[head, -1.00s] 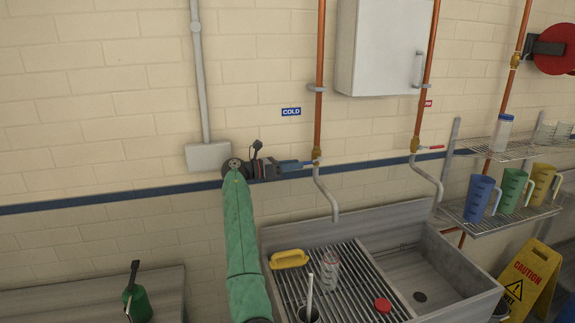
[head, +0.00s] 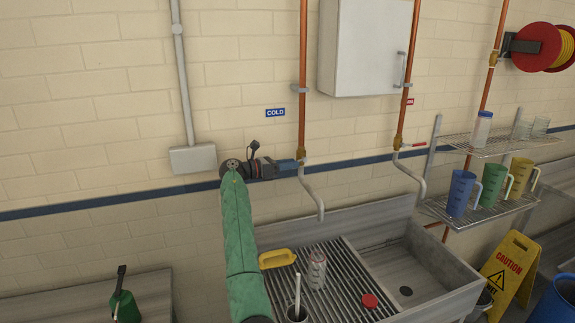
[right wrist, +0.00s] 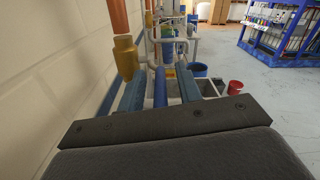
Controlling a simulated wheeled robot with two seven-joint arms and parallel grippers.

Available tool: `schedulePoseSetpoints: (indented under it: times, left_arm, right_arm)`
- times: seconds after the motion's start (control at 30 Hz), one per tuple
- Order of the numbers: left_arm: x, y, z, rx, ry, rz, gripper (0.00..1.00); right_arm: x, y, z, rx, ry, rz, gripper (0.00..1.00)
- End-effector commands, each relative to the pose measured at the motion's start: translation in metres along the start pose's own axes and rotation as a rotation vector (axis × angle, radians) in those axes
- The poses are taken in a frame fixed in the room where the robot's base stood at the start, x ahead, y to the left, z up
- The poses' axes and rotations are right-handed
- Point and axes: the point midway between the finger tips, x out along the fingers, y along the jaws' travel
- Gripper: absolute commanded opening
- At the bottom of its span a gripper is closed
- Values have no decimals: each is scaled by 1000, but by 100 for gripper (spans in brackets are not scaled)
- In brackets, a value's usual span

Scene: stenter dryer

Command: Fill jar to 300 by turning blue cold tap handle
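The clear jar (head: 317,268) stands upright on the ribbed drainer of the sink, below the cold spout (head: 312,195). Its markings and water level are too small to read. My right gripper (head: 290,166) is at the cold tap's brass valve, under the COLD sign. In the right wrist view, the blue cold tap handle (right wrist: 160,88) lies between the two blue fingers of my right gripper (right wrist: 160,92), with a visible gap on each side. The brass valve (right wrist: 126,57) is just left of the fingers. No water stream shows at the spout. My left gripper is out of view.
A red lid (head: 369,300), a yellow-handled brush (head: 277,258) and a pot with a white rod (head: 297,308) are on the drainer. The hot tap (head: 411,146) is to the right. Jugs stand on a wire shelf (head: 480,210). The wall is close beside my right gripper.

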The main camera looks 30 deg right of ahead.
Motion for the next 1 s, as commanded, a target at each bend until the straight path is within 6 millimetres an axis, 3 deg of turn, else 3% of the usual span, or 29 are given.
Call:
schedulePoseSetpoints:
  times: [0.1, 0.3, 1.0]
  left_arm:
    - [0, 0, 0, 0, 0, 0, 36]
    - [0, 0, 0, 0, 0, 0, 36]
    - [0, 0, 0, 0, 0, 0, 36]
  right_arm:
    - [0, 0, 0, 0, 0, 0, 35]
    - [0, 0, 0, 0, 0, 0, 0]
    - [0, 0, 0, 0, 0, 0, 0]
